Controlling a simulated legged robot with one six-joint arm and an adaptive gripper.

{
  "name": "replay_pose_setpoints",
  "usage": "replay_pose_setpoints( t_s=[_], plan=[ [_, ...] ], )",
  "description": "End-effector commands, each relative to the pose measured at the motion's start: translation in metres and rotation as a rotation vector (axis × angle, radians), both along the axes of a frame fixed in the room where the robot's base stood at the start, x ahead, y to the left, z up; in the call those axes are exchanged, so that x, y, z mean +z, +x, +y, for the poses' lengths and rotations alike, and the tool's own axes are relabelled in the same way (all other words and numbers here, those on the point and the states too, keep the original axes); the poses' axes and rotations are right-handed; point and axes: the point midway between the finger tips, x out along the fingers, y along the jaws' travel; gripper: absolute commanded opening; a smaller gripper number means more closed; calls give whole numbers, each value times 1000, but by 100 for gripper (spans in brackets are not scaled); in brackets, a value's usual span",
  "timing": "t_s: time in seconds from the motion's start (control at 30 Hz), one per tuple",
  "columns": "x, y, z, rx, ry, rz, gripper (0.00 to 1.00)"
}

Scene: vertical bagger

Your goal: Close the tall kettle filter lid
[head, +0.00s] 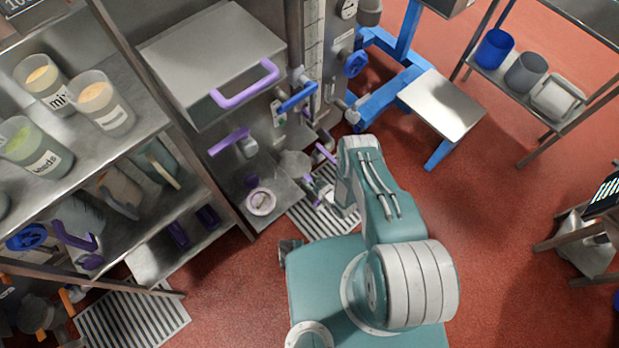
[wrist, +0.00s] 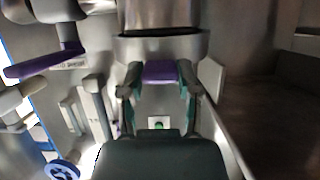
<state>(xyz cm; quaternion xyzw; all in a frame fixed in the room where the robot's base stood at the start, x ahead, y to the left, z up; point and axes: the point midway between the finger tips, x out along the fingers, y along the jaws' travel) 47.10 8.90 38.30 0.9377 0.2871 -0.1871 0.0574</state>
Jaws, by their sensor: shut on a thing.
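In the wrist view my gripper (wrist: 158,80) has its two fingers on either side of a short purple grip (wrist: 160,72) and is shut on it. The grip sits just under a round metal housing (wrist: 160,45) with a wide collar, which looks like the filter; whether its lid is open or shut cannot be told. In the head view my gripper (head: 318,188) is low beside the steel machine, mostly hidden by my arm. A purple lever (head: 325,153) shows just above it.
A steel box with a purple handle (head: 245,85) stands at upper left. A round pale fitting (head: 261,201) lies left of my gripper. A blue valve handle (head: 298,98) and blue frame (head: 385,95) are close by. Red floor (head: 510,220) is clear at right.

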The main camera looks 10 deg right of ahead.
Motion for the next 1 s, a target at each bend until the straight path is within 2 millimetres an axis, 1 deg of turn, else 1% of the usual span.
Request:
replay_pose_setpoints(
  t_s=[0.03, 0.33, 0.37, 0.4, 0.43, 0.83, 0.93, 1.0],
  plan=[
    [-2, -2, 0, 0, -2, 6, 0],
    [-2, -2, 0, -1, -2, 6, 0],
    [-2, -2, 0, -1, -2, 6, 56],
    [-2, -2, 0, -1, -1, 5, 74],
    [-1, -2, 0, -1, -1, 5, 77],
    [0, -2, -1, -1, 0, 1, 77],
    [3, -8, -6, -3, 0, 2, 77],
    [7, -16, -12, -3, -1, 4, 77]
  ],
)
